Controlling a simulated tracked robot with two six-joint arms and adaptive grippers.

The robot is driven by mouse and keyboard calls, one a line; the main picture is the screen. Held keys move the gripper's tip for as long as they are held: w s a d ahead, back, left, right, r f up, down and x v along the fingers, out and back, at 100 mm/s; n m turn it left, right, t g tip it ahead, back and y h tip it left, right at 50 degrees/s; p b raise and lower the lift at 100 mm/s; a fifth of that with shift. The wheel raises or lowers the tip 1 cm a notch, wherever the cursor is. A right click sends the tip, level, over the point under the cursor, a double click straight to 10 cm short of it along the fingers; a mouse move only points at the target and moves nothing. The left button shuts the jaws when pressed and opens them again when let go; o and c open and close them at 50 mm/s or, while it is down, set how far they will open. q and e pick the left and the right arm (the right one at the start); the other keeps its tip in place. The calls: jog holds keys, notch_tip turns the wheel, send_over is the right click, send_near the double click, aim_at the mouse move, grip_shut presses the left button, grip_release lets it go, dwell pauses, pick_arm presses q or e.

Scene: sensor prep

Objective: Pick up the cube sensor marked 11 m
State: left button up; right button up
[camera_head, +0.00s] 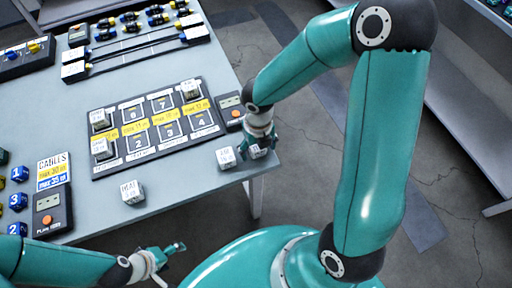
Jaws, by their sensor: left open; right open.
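Several small pale cube sensors lie on the grey table (165,207). One cube (131,192) stands near the front edge, and another cube (226,158) is near the right corner. A further cube (256,152) is partly hidden by my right gripper (262,143), which is open right at it; I cannot tell whether they touch. More cubes stand on the numbered board: two at its left (99,118) (102,148) and one at its upper right (190,88). The cube labels are too small to read surely as 11 m. My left gripper (168,256) is open and empty, off the table's front edge.
The dark numbered board (160,151) has yellow labels. A timer-like box (231,110) stands at its right, another box (50,212) at left beside a cables sign (53,171) and blue numbered pieces (18,202). Racks (130,52) fill the back. Floor lies beyond the right edge.

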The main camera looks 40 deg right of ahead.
jog(key=shift+f, duration=0.1)
jog(key=shift+c, duration=0.3)
jog(key=c, duration=1.2)
